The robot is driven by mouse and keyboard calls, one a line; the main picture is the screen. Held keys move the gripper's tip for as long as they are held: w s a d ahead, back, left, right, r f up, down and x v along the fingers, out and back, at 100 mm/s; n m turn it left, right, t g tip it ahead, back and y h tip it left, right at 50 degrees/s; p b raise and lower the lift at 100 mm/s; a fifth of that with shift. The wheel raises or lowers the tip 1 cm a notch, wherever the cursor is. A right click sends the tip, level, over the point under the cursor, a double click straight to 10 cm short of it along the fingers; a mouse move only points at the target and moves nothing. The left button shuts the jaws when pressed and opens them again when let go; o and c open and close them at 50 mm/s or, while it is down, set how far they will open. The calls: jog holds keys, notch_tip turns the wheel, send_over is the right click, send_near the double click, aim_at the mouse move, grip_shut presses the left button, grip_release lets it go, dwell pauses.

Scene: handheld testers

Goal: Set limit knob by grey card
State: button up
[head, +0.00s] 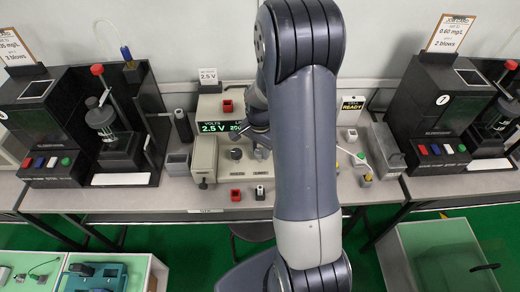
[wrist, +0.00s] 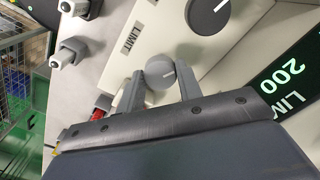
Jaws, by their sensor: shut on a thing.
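The limit knob (wrist: 160,72) is a small grey round knob with a white pointer line, beside the printed LIMIT label in the wrist view. My gripper (wrist: 160,80) is shut on it, one finger on each side. In the head view my arm hides part of the gripper and the panel there. The supply's display (head: 213,127) reads VOLTS 2.5 V; the limit reading beside it is partly covered. In the wrist view the display (wrist: 292,82) shows 200 by LIM. A small pale card (head: 208,75) reading 2.5 V stands behind the supply.
A larger knob (wrist: 208,14) sits close to the gripper. Tester stations (head: 95,125) and (head: 445,120) flank the supply, with orange-edged cards (head: 18,46) and (head: 450,33). A READY sign (head: 351,109) stands right of my arm. Bins (head: 440,255) lie in front of the bench.

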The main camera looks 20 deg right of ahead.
aim_at(260, 151)
dwell(0.3)
jog(key=o, duration=1)
notch_tip(260, 151, up, 11)
jog(key=shift+f, duration=0.2)
notch_tip(260, 151, down, 11)
jog(key=shift+r, duration=0.2)
dwell(0.5)
